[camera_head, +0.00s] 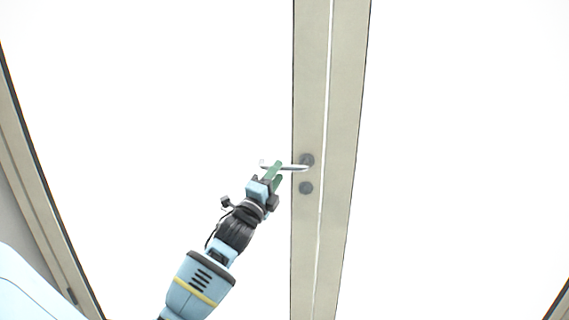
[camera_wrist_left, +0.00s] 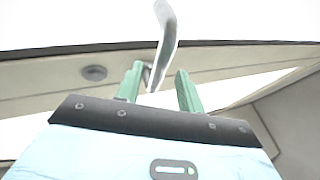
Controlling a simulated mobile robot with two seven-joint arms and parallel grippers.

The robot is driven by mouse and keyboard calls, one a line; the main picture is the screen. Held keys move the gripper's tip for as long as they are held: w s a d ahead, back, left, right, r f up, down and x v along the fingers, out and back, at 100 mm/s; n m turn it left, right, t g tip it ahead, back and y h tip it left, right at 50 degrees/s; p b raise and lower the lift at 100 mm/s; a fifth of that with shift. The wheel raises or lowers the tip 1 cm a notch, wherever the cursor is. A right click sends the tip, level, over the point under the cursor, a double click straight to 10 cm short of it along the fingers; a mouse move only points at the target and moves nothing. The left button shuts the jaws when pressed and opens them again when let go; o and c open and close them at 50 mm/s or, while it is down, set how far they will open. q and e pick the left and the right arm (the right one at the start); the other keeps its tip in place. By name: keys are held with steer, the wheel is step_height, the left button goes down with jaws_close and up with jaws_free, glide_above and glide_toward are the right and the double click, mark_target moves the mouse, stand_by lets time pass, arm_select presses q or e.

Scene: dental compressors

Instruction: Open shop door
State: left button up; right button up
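The shop door is a pale glass door with a beige-grey frame stile (camera_head: 309,90). A silver lever handle (camera_head: 291,168) points left from its round mount on the stile, with a round lock (camera_head: 306,188) below it. My left gripper (camera_head: 275,174) is at the handle, its green fingers overlapping the lever. In the left wrist view the handle (camera_wrist_left: 167,40) shows in the gap between the fingertips of the left gripper (camera_wrist_left: 159,78). The fingers are apart; I cannot tell whether one touches the lever. My right gripper is not in view.
A second stile (camera_head: 346,100) stands right beside the door's stile, with a thin bright gap between them. A slanted beige frame post (camera_head: 35,190) is at the far left. The panes look bright white, and nothing shows through them.

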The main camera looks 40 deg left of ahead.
mark_target(285, 163)
arm_select(q)
steer(key=x, duration=0.5)
steer(key=shift+w, duration=0.15)
jaws_close()
